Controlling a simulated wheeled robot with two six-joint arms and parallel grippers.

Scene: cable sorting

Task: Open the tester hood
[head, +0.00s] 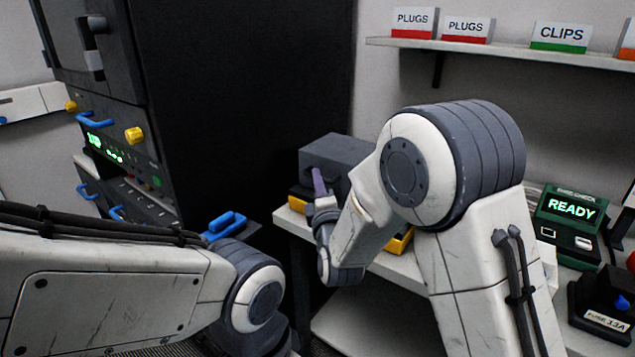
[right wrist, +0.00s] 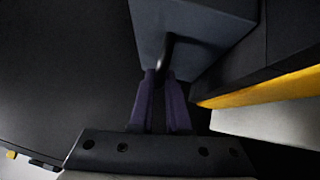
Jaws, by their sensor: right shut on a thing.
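The tester hood (head: 335,152) is a dark grey box-like cover on the white bench, over a black and yellow base (head: 296,204). My right gripper (head: 318,178) is at the hood's front face. In the right wrist view its purple fingers (right wrist: 163,85) are shut on the hood's black handle (right wrist: 166,48), which stands out from the grey hood (right wrist: 190,25). My right arm hides much of the hood's right side and base. I cannot tell whether the hood is raised at all. My left arm is in the lower left, but its gripper is not visible.
A tall black cabinet (head: 240,80) stands left of the bench (head: 292,222). A green-lit READY checker (head: 570,212) and a fuse box (head: 605,300) are at the right. A shelf (head: 500,48) with PLUGS and CLIPS signs is above.

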